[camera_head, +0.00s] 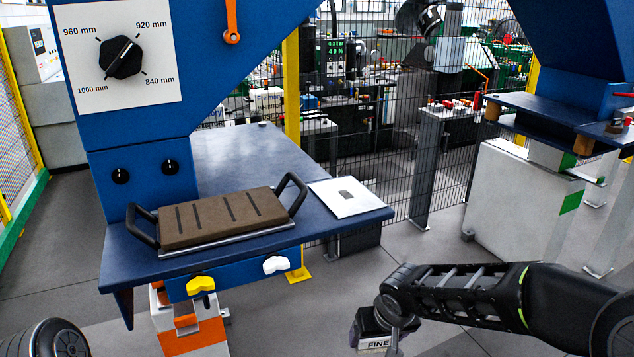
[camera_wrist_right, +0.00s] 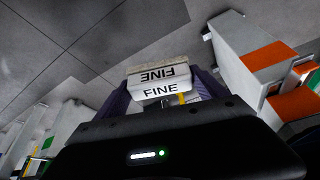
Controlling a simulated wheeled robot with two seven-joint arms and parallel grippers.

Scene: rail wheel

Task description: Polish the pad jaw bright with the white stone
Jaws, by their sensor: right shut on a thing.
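A white block marked FINE (camera_wrist_right: 160,83), which looks like the white stone, is held between the dark fingers of my right gripper (camera_wrist_right: 165,90). In the head view the right gripper (camera_head: 383,327) hangs low at the bottom right, over the floor. The stone (camera_head: 377,343) shows only partly there, its FINE label near the frame's lower edge. A brown pad with dark slots (camera_head: 222,217) lies in a metal tray with black handles on the blue table; I cannot tell whether it is the pad jaw. The right gripper is well apart from it. My left gripper is out of view.
A white plate with a grey square (camera_head: 346,197) lies right of the pad. Yellow (camera_head: 200,285) and white (camera_head: 276,265) knob-like parts sit on the table's front. A blue column with a dial (camera_head: 122,57) rises behind the pad. The floor between table and right arm is clear.

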